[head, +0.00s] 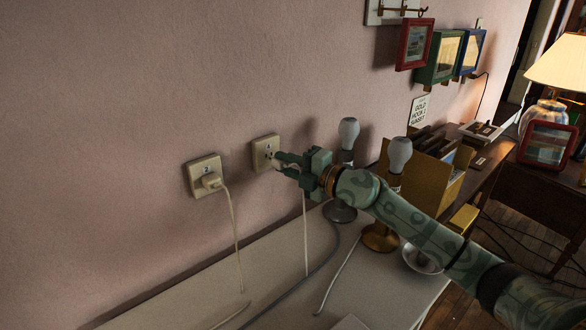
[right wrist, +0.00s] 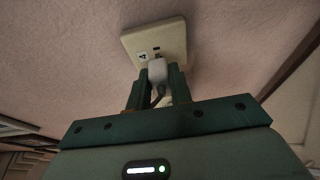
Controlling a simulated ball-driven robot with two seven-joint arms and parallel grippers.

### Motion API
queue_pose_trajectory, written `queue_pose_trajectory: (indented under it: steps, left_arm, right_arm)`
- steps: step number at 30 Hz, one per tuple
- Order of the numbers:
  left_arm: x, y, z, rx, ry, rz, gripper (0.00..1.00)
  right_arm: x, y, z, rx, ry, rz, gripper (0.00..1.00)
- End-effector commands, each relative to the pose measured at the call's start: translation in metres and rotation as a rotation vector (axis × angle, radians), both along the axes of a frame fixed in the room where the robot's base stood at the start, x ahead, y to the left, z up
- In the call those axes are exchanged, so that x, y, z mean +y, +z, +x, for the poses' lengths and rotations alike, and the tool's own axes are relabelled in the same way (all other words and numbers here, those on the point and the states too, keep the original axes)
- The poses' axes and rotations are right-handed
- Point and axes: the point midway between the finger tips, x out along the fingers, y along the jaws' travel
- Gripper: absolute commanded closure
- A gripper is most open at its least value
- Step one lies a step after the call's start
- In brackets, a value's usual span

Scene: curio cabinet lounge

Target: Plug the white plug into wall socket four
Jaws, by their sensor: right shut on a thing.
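My right gripper (head: 279,163) is shut on the white plug (right wrist: 157,71) and holds it close in front of a cream wall socket (head: 260,147). In the right wrist view this socket (right wrist: 168,38) has a small label that reads 4. The plug overlaps the lower part of the socket plate there. I cannot tell whether its prongs touch or enter the holes. In the head view the fingers mostly hide the plug, and a white cord (head: 305,235) hangs below the gripper. My left gripper is not in view.
Another wall socket (head: 195,165) to the left holds a cream plug (head: 211,181) with a hanging cord. Grey (head: 348,133) and brass (head: 399,155) bulb lamps stand near my right arm. A yellow box (head: 420,185) stands behind them. Cords lie on the pale tabletop (head: 200,297).

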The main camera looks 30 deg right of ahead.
Motion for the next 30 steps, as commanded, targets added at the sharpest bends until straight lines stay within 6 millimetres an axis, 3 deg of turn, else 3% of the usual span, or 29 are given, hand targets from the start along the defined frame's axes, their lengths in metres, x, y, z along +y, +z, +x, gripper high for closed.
queue_pose_trajectory:
  steps: [30]
  left_arm:
    - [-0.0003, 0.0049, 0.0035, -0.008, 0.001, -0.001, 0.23]
  right_arm:
    - [0.0005, 0.0005, 0.0024, 0.0, 0.0, 0.0, 1.0]
